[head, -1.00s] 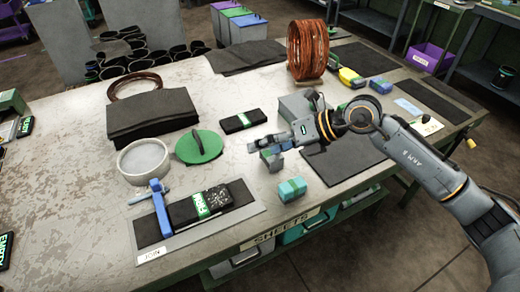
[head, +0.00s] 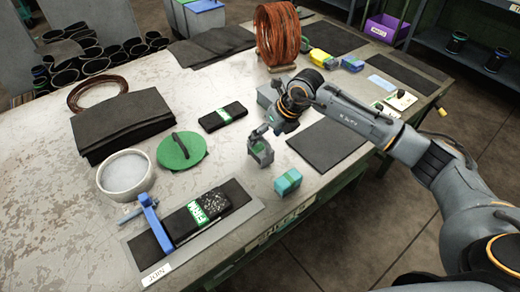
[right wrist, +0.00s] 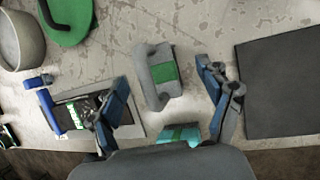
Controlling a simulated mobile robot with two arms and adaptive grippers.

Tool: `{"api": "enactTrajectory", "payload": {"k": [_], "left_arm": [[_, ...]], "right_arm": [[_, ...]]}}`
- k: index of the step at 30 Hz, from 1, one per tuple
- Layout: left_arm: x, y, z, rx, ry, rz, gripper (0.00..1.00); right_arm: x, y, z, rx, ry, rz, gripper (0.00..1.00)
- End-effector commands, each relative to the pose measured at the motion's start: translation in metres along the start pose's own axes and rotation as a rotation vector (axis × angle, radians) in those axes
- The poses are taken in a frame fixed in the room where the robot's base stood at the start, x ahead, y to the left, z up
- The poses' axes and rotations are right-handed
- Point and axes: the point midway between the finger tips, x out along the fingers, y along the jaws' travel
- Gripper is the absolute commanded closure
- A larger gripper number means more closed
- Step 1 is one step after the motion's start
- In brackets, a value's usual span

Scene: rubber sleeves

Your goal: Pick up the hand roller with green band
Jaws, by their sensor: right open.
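The hand roller (head: 261,154) is a small grey tool with a handle and a green band, on the table left of a dark sheet. In the right wrist view the roller (right wrist: 162,78) shows its grey handle on the left and the green band on its body. My right gripper (head: 272,125) points down just above it in the head view, partly hiding its top. In the right wrist view the right gripper (right wrist: 168,88) is open, with its blue-grey fingers on either side of the roller. I cannot tell the height left between them. My left gripper is not in view.
A turquoise block (head: 287,182) lies close to the roller, near the front edge. A dark sheet (head: 329,143) lies to the right. A green disc with a handle (head: 182,152), a white bowl (head: 125,176) and a FIRM-labelled black block (head: 209,206) stand left. A copper coil (head: 278,36) stands behind.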

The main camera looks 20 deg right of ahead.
Motion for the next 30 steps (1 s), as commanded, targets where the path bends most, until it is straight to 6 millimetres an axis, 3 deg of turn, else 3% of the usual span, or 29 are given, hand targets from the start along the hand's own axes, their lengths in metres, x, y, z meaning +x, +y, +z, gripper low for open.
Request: {"api": "enactTrajectory", "payload": {"k": [4,9,18,28,30], "left_arm": [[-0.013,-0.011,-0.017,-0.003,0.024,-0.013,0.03],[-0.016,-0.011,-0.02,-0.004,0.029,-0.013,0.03],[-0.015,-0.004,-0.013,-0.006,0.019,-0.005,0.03],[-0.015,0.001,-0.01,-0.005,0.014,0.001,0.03],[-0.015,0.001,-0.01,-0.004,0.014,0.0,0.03]], "right_arm": [[0.02,0.005,0.004,0.001,0.005,0.004,0.22],[0.043,0.005,0.004,0.001,0.003,0.002,0.22],[0.049,0.004,0.004,-0.001,0.001,0.002,0.22],[0.048,0.004,0.003,0.0,0.002,0.002,0.89],[0.048,0.004,0.004,0.0,0.0,0.002,0.93]]}}
